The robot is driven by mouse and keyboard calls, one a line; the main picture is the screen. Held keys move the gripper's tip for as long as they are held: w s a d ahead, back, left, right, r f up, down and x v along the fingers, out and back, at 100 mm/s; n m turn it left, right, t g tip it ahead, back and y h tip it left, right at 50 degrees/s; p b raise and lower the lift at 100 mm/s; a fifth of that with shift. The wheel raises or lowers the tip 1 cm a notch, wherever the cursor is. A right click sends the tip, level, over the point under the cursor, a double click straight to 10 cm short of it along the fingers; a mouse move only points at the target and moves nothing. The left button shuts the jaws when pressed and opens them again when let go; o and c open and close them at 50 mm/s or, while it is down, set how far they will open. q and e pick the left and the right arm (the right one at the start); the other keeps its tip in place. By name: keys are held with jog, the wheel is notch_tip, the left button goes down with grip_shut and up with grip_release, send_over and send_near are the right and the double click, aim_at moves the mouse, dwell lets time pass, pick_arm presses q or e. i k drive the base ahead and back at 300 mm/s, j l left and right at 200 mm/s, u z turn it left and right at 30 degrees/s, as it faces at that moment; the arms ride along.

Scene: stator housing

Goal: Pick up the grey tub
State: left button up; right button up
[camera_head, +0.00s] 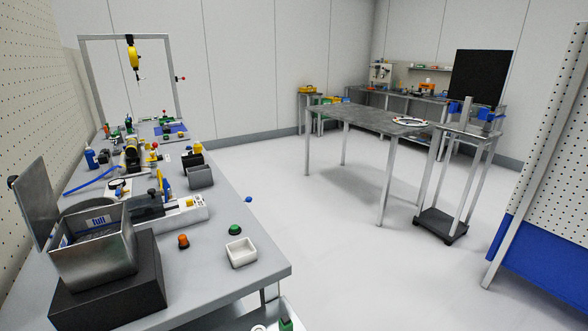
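Two grey open containers stand on the long workbench at the left. One is a small dark grey tub (201,177) near the middle of the bench, beside some black and yellow parts. The other is a larger metallic grey bin (95,262) with a "full" label inside, on a black block at the near left. The frame does not settle which one is the grey tub. Neither of my grippers is in view.
The workbench (222,283) also holds a white tray (241,252), an orange button (183,241), a green button (235,230) and a white fixture (172,216). A metal table (372,117) stands beyond. The floor (330,240) between is clear.

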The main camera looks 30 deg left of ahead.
aim_at(200, 176)
jog(key=i+l+z, duration=0.2)
jog(key=i, duration=0.4)
jog(key=i+l+z, duration=0.2)
jog(key=i, duration=0.35)
jog(key=i+j+u, duration=0.2)
jog(key=u, duration=0.2)
jog(key=i+u, duration=0.85)
jog(key=i+l+u, duration=0.15)
jog(key=i+u, duration=0.25)
jog(key=i+l+u, duration=0.2)
jog(key=u, duration=0.25)
